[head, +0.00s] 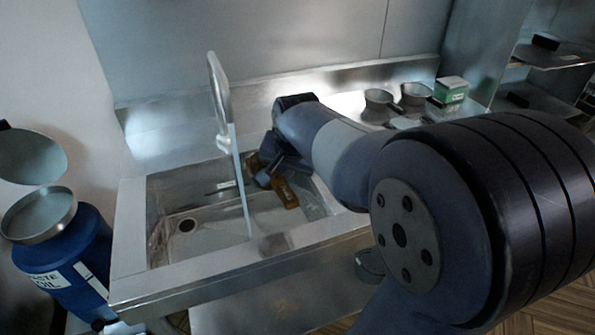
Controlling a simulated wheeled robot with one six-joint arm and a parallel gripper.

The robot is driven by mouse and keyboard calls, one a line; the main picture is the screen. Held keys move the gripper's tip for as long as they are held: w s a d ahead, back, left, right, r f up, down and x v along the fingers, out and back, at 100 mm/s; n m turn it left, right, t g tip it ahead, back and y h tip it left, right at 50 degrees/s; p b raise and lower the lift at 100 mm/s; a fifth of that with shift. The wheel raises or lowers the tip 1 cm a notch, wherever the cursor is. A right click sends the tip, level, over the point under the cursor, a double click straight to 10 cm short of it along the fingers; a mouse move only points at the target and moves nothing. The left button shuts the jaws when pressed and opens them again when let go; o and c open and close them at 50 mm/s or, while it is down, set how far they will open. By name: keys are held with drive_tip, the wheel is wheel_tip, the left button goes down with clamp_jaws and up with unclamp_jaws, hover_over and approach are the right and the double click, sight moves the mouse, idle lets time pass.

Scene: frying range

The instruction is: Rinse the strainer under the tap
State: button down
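The tap (217,82) rises over the sink (128,215) as a tall curved spout. A thin pale-blue stream of water (239,185) falls from it to the sink floor. My gripper (271,178) is low inside the sink, just right of the stream. Brownish-gold parts show at its end, and I cannot tell whether its fingers are open or shut. I cannot make out the strainer clearly; my gripper and arm may hide it.
A blue waste-oil drum (62,262) with a round pan-like top (40,214) stands left of the sink. Two small metal pots (412,95) and a green-and-white box (451,89) stand on the counter at the back right. A wall closes the back.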

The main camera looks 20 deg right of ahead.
sight(258, 160)
drive_tip(key=shift+w+a+f, duration=0.3)
drive_tip(key=shift+w+a, duration=0.6)
drive_tip(key=shift+w, duration=0.2)
drive_tip(key=shift+w+a+f, duration=0.25)
drive_tip(key=shift+w+a, duration=0.7)
drive_tip(key=shift+w, duration=0.1)
drive_tip(key=shift+w+a+f, duration=0.3)
drive_tip(key=shift+w+a, duration=0.6)
drive_tip(key=shift+w, duration=0.2)
drive_tip(key=shift+d, duration=0.1)
drive_tip(key=shift+w+d, duration=0.4)
drive_tip(key=shift+s+a, duration=0.15)
drive_tip(key=shift+s+a, duration=0.3)
drive_tip(key=shift+a, duration=0.05)
drive_tip(key=shift+w+d, duration=0.1)
drive_tip(key=shift+w+d, duration=0.35)
drive_tip(key=shift+d, duration=0.05)
